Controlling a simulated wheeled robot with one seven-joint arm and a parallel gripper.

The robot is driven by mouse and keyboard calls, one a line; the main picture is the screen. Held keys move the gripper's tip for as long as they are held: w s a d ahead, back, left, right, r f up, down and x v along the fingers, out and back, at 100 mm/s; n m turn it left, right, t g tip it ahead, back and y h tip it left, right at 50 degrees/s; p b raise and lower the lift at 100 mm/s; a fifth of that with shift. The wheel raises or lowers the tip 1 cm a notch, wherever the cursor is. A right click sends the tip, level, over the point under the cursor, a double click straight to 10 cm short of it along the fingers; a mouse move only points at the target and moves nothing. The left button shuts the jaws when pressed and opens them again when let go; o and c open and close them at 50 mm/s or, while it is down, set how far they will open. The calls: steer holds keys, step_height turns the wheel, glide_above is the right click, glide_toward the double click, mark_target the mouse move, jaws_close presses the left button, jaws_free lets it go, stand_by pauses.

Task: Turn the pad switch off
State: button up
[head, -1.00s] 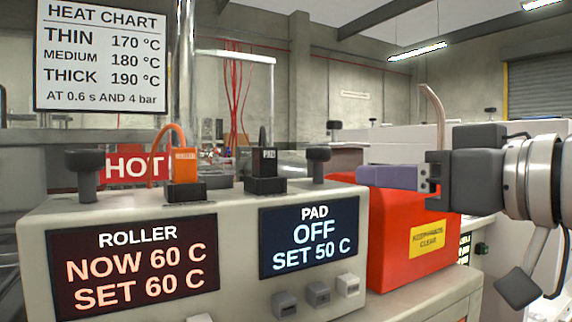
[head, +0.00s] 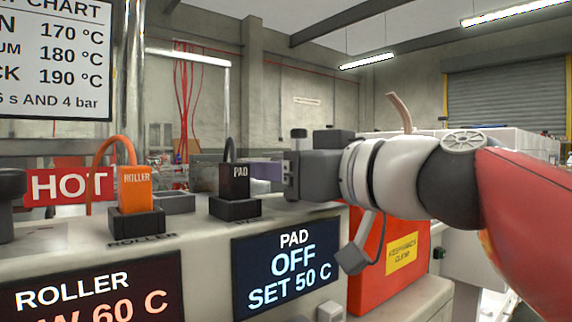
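The black block marked PAD (head: 234,181) stands upright in a black base (head: 233,208) on top of the grey control box. A dark cord rises from its top. The pad display (head: 290,268) below it reads OFF, SET 50 C.
An orange ROLLER block (head: 136,187) with an orange cord stands to the left, near a red HOT sign (head: 68,186). A red box (head: 385,262) sits right of the control box. The roller display (head: 90,290) is partly cut off.

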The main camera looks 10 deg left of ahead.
steer(key=c, duration=1)
steer(key=shift+o, duration=0.3)
steer(key=shift+a+f+n+g+y+b, duration=0.15)
steer(key=shift+n+g+y+b, duration=0.2)
steer(key=shift+b, duration=0.25)
steer(key=shift+f+n+g+y+b, duration=0.1)
steer(key=shift+n+g+y+b, duration=0.25)
steer(key=shift+n+g+b, duration=0.35)
steer(key=shift+s+n+g+y+b, duration=0.1)
steer(key=shift+n+g+y+b, duration=0.4)
steer(key=shift+g, duration=0.75)
steer(key=n+g, duration=0.3)
steer(key=g, duration=0.1)
steer(key=shift+s+r+y, duration=0.2)
steer(key=shift+r+y, duration=0.05)
steer(key=shift+y, duration=0.05)
steer(key=shift+s+n+g+p, duration=0.2)
steer(key=shift+n+g+p, duration=0.4)
steer(key=shift+g, duration=0.6)
